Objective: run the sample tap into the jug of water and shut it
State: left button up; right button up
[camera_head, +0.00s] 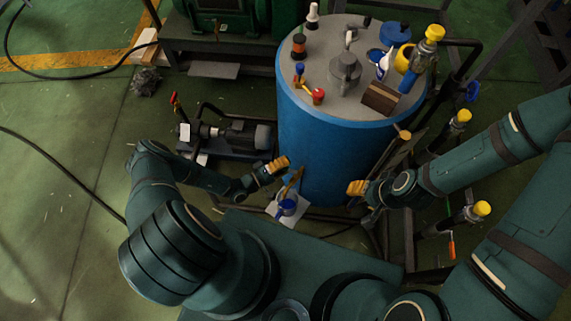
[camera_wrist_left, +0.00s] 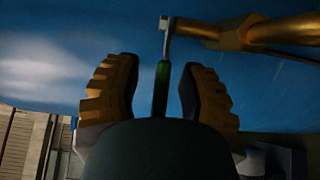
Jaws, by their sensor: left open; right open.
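The blue tank (camera_head: 335,150) stands at the centre of the head view. A brass sample tap (camera_head: 294,181) comes off its lower front. In the left wrist view the brass pipe (camera_wrist_left: 270,33) enters from the right, and a lever with a green handle (camera_wrist_left: 162,88) hangs from its end. My left gripper (camera_head: 277,166) is open, with the handle between its fingers in that view; I cannot tell if they touch it. My right gripper (camera_head: 357,187) is open and empty, right of the tap beside the tank.
The jug is on a white sheet (camera_head: 275,212). A pump (camera_head: 235,136) with pipes is left of the tank. Yellow-capped fittings (camera_head: 480,209) stand at the right. Several loose items, including a brown box (camera_head: 380,98), are on the tank top. Green floor (camera_head: 70,120) is open at left.

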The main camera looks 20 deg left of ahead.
pick_arm(q)
jog(key=v, duration=1.2)
jog(key=shift+d, duration=0.1)
